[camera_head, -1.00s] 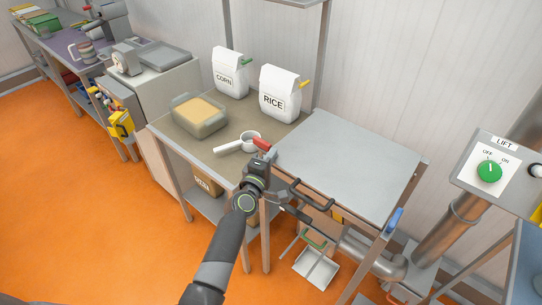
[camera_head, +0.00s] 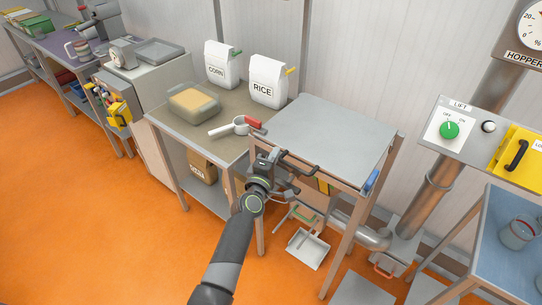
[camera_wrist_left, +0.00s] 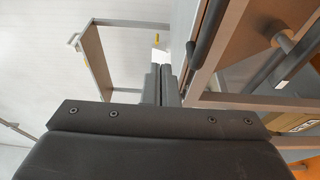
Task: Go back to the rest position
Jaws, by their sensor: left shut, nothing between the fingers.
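My left gripper (camera_head: 273,158) is in the middle of the head view, in front of the bench and the grey-topped table. Its fingers are shut with nothing between them, and they also show close together in the left wrist view (camera_wrist_left: 162,85). A white scoop with a red handle (camera_head: 253,122) lies on the bench, behind and apart from the gripper. My right gripper is in neither view.
The bench (camera_head: 212,148) carries a tub (camera_head: 194,107), a corn bag (camera_head: 222,65) and a rice bag (camera_head: 267,82). The grey-topped table (camera_head: 335,130) is bare, with a dark handle (camera_head: 299,164) near my gripper. A lift panel (camera_head: 449,130) stands right.

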